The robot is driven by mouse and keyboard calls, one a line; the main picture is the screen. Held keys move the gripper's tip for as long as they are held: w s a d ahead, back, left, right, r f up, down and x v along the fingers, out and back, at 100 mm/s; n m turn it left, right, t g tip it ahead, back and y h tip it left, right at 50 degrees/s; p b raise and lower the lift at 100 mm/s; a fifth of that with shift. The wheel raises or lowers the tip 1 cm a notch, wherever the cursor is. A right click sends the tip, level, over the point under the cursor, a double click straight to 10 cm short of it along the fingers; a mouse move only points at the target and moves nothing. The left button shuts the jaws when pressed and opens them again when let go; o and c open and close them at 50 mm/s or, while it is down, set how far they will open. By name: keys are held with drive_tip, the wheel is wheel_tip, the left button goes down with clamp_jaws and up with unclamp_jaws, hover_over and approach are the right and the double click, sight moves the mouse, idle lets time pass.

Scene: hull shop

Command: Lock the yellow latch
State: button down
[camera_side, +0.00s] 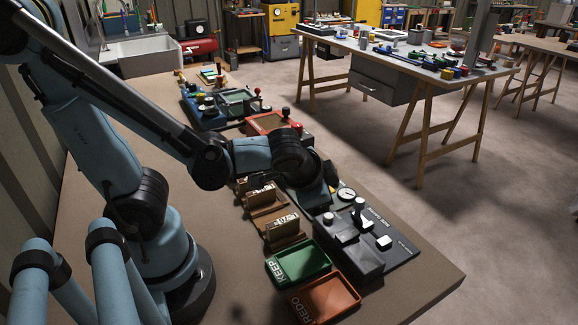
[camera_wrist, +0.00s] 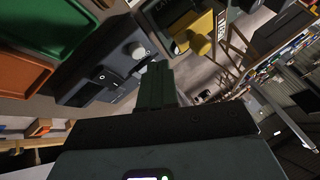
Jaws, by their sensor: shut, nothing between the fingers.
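A yellow part with a rounded yellow knob (camera_wrist: 198,40) shows at the top of the wrist view, beside a dark-framed unit. I cannot tell for sure whether it is the yellow latch. In the side view no yellow latch can be made out on the bench; my wrist may cover it. My gripper (camera_wrist: 155,82) is shut, with its fingers together and nothing visible between them. In the side view my gripper (camera_side: 318,200) points down over the bench, close to the dark fixture with the gauge. Its fingertips are hard to see there.
A dark fixture (camera_side: 350,258) with a lever and white block stands right of my gripper. A green KEEP tray (camera_side: 300,262) and an orange REDO tray (camera_side: 326,298) lie in front. Brown holders (camera_side: 284,232) stand left, a red-framed unit (camera_side: 268,122) behind.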

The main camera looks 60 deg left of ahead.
drive_tip(key=shift+w+a+f, duration=0.2)
drive_tip(key=shift+w+f, duration=0.15)
drive_tip(key=shift+f, duration=0.2)
drive_tip(key=shift+w+a, duration=0.3)
drive_tip(key=shift+a, duration=0.3)
drive_tip(key=shift+w+a, duration=0.25)
drive_tip(key=shift+a, duration=0.35)
drive_tip(key=shift+w+a, duration=0.3)
drive_tip(key=shift+a, duration=0.3)
drive_tip(key=shift+a, duration=1.8)
drive_tip(key=d, duration=0.1)
drive_tip(key=s+d, duration=0.2)
drive_tip(key=d, duration=0.1)
drive_tip(key=shift+r, duration=0.2)
drive_tip(key=v, duration=0.9)
drive_tip(key=shift+s+r, duration=0.2)
drive_tip(key=shift+r, duration=0.05)
